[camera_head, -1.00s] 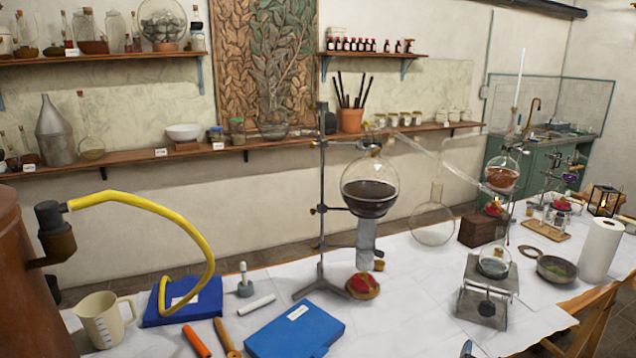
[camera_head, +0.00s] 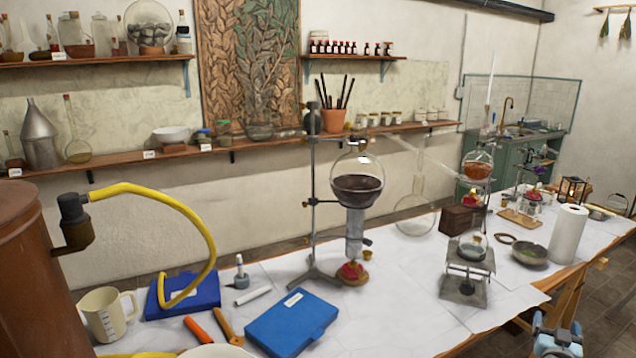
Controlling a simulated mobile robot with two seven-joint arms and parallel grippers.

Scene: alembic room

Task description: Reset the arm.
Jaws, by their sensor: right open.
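My right gripper (camera_head: 557,328) shows at the bottom right of the head view, cut off by the lower edge. Its two fingers are apart with nothing between them. It is in front of the near edge of the white-covered table (camera_head: 400,290), over the floor side as seen here. It is apart from the glassware. My left gripper is not in view.
A round flask (camera_head: 357,182) of dark liquid hangs on a stand above a red burner (camera_head: 351,273). A small flask (camera_head: 472,245) sits on a metal stand nearer the gripper. A paper roll (camera_head: 568,235) and bowl (camera_head: 529,253) are at right. A blue case (camera_head: 292,322) lies in front.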

